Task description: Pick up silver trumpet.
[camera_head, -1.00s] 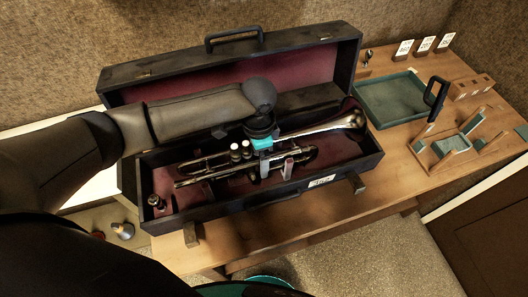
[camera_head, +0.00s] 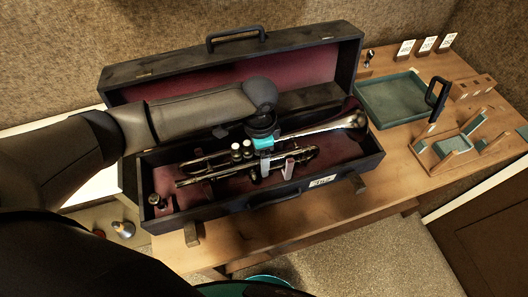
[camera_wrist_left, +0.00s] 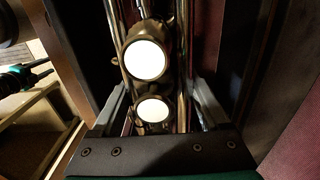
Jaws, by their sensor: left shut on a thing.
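The silver trumpet (camera_head: 325,127) lies lengthwise over the open black case (camera_head: 350,168) with a dark red lining, its bell toward the right. My left gripper (camera_head: 276,168) comes from above and is shut on the trumpet's middle, just right of the white-topped valves. In the left wrist view, the trumpet's tubes and two white valve caps (camera_wrist_left: 146,60) show between the fingers of the gripper (camera_wrist_left: 165,105). The gripper hides part of the trumpet's body. I cannot tell how far the trumpet is off the lining. My right gripper is not in view.
The case lid (camera_head: 230,75) stands open behind my left arm. A green-lined tray (camera_head: 392,97) and a wooden stand (camera_head: 455,143) with green pads are on the bench to the right. A small mouthpiece-like piece (camera_head: 155,201) sits at the case's left end.

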